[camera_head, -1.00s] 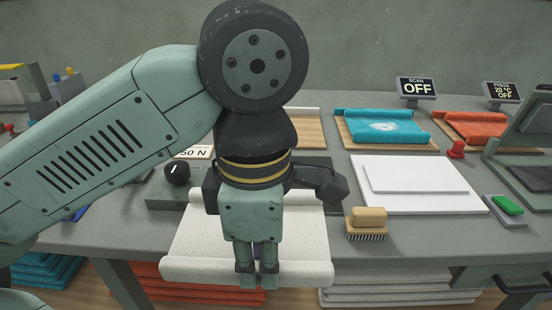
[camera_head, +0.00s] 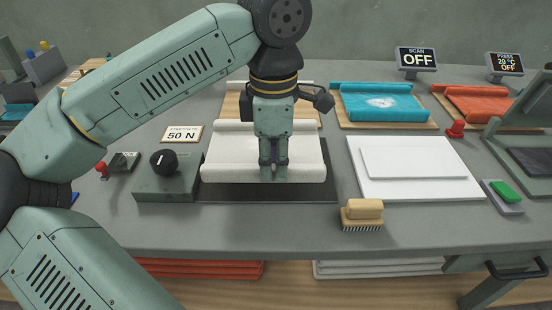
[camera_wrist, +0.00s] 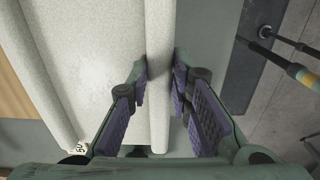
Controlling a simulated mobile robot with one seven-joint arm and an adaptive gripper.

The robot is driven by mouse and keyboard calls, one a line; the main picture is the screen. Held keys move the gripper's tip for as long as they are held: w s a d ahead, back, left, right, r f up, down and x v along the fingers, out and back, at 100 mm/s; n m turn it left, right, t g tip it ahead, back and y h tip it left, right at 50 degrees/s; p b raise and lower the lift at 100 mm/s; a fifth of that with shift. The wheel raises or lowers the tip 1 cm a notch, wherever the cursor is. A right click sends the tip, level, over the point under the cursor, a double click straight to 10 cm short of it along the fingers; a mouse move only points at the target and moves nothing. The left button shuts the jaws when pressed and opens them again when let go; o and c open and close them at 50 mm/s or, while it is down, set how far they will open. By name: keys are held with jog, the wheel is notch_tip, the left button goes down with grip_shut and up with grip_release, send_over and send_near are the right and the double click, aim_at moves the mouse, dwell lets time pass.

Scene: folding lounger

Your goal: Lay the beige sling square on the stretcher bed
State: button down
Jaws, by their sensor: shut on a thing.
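The beige sling (camera_head: 232,153) is a pale, speckled sheet with a thick rolled edge at its front and another roll at its back. My gripper (camera_head: 273,170) points down and is shut on the front roll near its middle. In the wrist view, the roll (camera_wrist: 159,100) runs between the purple finger pads of my gripper (camera_wrist: 160,68). The stretcher bed (camera_head: 262,192) is a dark flat plate, showing in front of and to the right of the sling. The sling is over it; I cannot tell whether it touches. My arm hides part of the sling's back.
A grey box with a black knob (camera_head: 163,162) stands left of the bed, behind it a "50 N" sign (camera_head: 182,134). A brush (camera_head: 363,214) and white slabs (camera_head: 415,165) are to the right. Blue fabric (camera_head: 382,102) and orange fabric (camera_head: 478,104) lie on boards behind.

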jog(key=shift+w+d, duration=0.15)
jog(key=shift+w, duration=0.55)
jog(key=shift+w+d+p, duration=0.1)
jog(key=shift+w+p, duration=0.25)
jog(key=shift+w, duration=0.25)
notch_tip(320, 180, down, 3)
jog(key=shift+s+r+p, duration=0.1)
jog(key=shift+p, duration=0.3)
jog(key=shift+f, duration=0.45)
jog(key=shift+f+b, duration=0.65)
jog(key=shift+b, duration=0.15)
jog(key=c, duration=1.4)
grip_release()
jog(key=shift+c, duration=0.2)
jog(key=shift+r, duration=0.1)
